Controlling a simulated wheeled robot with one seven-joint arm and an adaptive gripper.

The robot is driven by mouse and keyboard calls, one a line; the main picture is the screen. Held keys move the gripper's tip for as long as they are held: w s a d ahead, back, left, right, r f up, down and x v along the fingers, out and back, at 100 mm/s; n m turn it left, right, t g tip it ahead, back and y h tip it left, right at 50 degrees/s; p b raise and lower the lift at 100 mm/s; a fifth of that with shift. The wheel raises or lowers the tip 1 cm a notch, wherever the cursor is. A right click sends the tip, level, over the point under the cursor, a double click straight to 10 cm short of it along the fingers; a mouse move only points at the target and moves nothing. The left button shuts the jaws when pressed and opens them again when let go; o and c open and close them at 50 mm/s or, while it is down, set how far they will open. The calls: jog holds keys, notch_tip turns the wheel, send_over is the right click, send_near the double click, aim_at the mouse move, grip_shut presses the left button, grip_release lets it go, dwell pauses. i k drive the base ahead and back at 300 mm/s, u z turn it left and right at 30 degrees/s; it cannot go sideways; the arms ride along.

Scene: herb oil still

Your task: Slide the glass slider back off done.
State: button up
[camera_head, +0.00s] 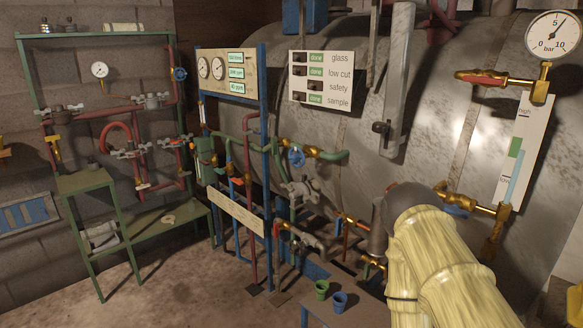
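The white slider board (320,106) hangs in front of the big metal tank, with rows labelled glass, low cut, safety and sample. In the glass row, the small dark glass slider (299,57) sits at the left, and the green "done" field (316,58) beside it shows uncovered. The low cut and sample rows look the same. In the safety row, the dark slider (315,86) sits further right and no green shows. My arm, in a pale yellow sleeve, rises at the lower right, below and right of the board. My gripper cannot be made out.
A blue-framed gauge panel (228,88) stands just left of the board. A tall metal lever or bar (399,80) hangs to its right. Pipes with a blue handwheel (296,156) run below. A green and a blue cup (340,302) stand on a low stand.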

aim_at(297, 56)
jog(key=z, duration=0.05)
jog(key=i, duration=0.4)
jog(key=z, duration=0.2)
jog(key=k, duration=0.45)
jog(key=u, duration=1.3)
jog(key=i, duration=1.15)
jog(key=z, duration=0.4)
